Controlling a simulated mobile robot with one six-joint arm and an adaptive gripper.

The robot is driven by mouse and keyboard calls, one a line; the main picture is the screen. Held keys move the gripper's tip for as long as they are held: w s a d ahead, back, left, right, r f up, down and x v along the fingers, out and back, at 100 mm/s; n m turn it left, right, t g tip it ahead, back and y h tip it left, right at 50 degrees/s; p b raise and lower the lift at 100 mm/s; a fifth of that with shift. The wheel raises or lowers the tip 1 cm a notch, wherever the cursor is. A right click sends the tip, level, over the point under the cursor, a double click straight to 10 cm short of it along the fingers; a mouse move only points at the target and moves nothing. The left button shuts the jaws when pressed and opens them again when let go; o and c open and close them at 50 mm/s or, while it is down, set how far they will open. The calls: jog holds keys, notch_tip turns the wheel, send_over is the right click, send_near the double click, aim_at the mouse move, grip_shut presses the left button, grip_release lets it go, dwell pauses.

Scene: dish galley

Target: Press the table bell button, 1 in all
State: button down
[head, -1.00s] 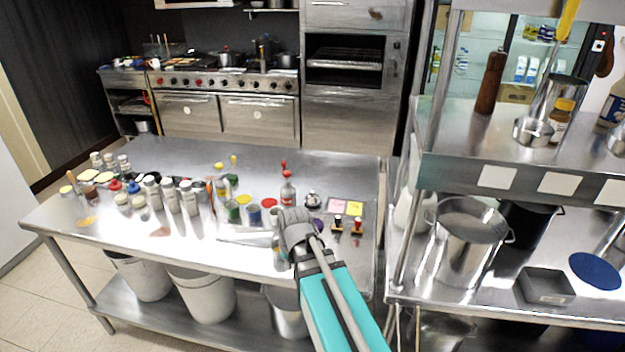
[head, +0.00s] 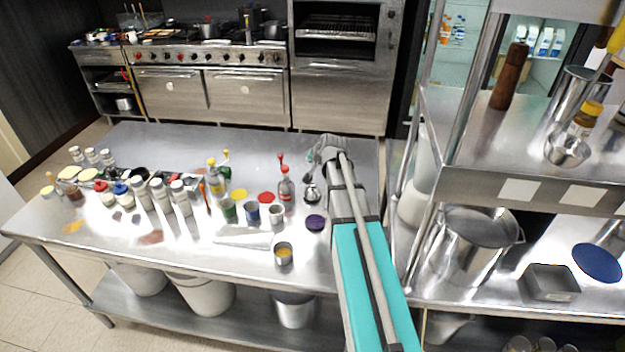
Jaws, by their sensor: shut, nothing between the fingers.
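The table bell (head: 312,193) is a small silver dome on the steel table, right of the red-capped bottle. My gripper (head: 316,158) is shut and empty. In the head view it appears just above and beyond the bell; its height over the table is hard to judge. My arm runs up from the lower right and passes close to the bell's right side. The bell's button is too small to make out clearly.
A red-capped bottle (head: 286,188) stands close left of the bell. Small cups, coloured discs and several shakers (head: 161,194) fill the table's left and middle. A dark purple disc (head: 315,223) lies in front. A steel shelf rack (head: 452,180) stands right.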

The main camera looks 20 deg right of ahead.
aim_at(312, 185)
jog(key=shift+w+d+r, duration=0.1)
jog(key=shift+d, duration=0.25)
notch_tip(312, 185, down, 9)
jog(key=b, duration=0.8)
jog(key=shift+r+b, duration=0.1)
jog(key=shift+b, duration=0.3)
dwell(0.6)
jog(key=shift+f+b, duration=0.9)
jog(key=shift+b, duration=0.05)
dwell(1.9)
jog(key=shift+r, duration=0.2)
jog(key=shift+r+p, duration=0.75)
jog(key=shift+p, duration=0.25)
